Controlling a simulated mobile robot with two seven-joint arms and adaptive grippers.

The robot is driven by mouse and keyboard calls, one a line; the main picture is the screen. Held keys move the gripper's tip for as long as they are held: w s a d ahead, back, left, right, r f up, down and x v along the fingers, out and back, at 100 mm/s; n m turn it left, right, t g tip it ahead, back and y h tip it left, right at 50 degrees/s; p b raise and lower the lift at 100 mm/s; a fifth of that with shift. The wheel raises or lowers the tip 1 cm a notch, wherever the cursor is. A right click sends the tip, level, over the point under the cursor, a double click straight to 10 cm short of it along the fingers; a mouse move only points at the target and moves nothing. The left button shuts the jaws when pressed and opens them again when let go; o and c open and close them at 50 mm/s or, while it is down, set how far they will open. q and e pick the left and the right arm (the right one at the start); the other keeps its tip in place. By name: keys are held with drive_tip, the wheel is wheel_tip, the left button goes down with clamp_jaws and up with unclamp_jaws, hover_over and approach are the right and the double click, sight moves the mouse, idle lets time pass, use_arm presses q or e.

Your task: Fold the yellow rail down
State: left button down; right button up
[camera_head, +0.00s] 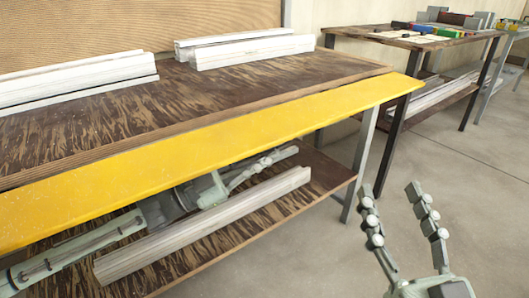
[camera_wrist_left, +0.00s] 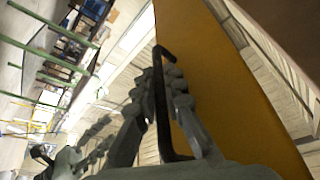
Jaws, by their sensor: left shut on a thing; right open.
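The yellow rail (camera_head: 205,145) is a long flat board along the front edge of the bench, with its broad face showing. In the left wrist view the rail (camera_wrist_left: 222,90) fills the middle right, with a black bar handle (camera_wrist_left: 159,104) beside it. My left gripper (camera_head: 262,165) is below the rail, its arm partly hidden by it. In the wrist view its fingers (camera_wrist_left: 165,85) are shut around the handle. The handle is hidden in the head view. My right gripper (camera_head: 400,218) is open and empty, right of the bench and apart from the rail.
White profiles (camera_head: 245,51) lie on the wooden bench top (camera_head: 190,98). Another white profile (camera_head: 205,228) lies on the lower shelf (camera_head: 325,172), close to my left arm. A second table (camera_head: 400,37) stands at the back right. The floor (camera_head: 450,150) at right is clear.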

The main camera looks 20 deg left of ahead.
use_arm(q)
drive_tip(key=shift+r, duration=0.15)
drive_tip(key=c, duration=1.6)
unclamp_jaws()
drive_tip(key=shift+s+a+f, duration=0.25)
drive_tip(key=shift+a+f, duration=0.05)
drive_tip(key=v, duration=1.1)
drive_tip(key=shift+s+a, duration=0.1)
drive_tip(key=shift+a, duration=0.05)
